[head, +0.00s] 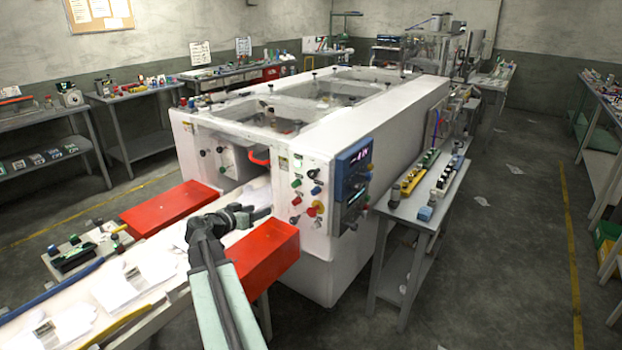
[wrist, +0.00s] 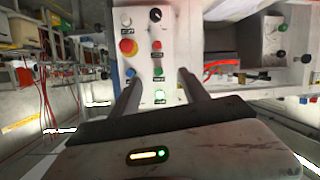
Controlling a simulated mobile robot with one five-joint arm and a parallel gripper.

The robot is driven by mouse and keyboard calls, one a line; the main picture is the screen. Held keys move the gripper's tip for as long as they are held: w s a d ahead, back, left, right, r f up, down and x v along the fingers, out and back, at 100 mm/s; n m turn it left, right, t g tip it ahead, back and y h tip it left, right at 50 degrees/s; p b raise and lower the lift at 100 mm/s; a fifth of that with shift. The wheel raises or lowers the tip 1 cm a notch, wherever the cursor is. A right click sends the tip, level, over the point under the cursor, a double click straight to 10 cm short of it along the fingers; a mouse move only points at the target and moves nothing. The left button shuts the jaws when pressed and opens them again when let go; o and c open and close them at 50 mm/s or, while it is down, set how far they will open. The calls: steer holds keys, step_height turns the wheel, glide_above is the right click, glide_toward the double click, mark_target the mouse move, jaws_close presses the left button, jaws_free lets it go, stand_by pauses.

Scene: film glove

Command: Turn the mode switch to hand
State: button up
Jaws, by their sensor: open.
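A black rotary knob (wrist: 155,14) with a light pointer mark sits at the top of a white control panel (wrist: 143,34) in the wrist view. It looks like the mode switch, but its label is too small to read. A red-and-yellow emergency button (wrist: 128,46) and several coloured buttons share the panel. In the head view the panel (head: 306,177) is on the white machine's near corner; I cannot tell which control there is the knob. My gripper (head: 262,212) is open and empty, left of the panel. In the wrist view its fingers (wrist: 161,80) point toward the panel, apart.
Red boxes (head: 262,257) flank the white conveyor (head: 120,285) below my arm. A blue display unit (head: 352,187) juts out right of the panel. A grey side table (head: 412,207) with small parts stands further right. The floor (head: 505,240) beyond it is mostly open.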

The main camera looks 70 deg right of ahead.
mark_target(310, 176)
steer(key=s+d+r+m+h, duration=0.1)
steer(key=s+d+r, duration=0.1)
steer(key=s+d, duration=0.2)
steer(key=s+d+r+m+g+h, duration=0.1)
steer(key=s+d+r, duration=0.1)
steer(key=s+d, duration=0.2)
steer(key=s+d+r+m+g+h, duration=0.1)
steer(key=s+d, duration=0.3)
steer(key=d, duration=0.5)
steer(key=shift+s+d+r, duration=0.2)
steer(key=shift+r, duration=0.25)
steer(key=shift+s+d+r, duration=0.15)
steer(key=shift+s+r, duration=0.05)
steer(key=shift+r, duration=0.2)
jaws_close()
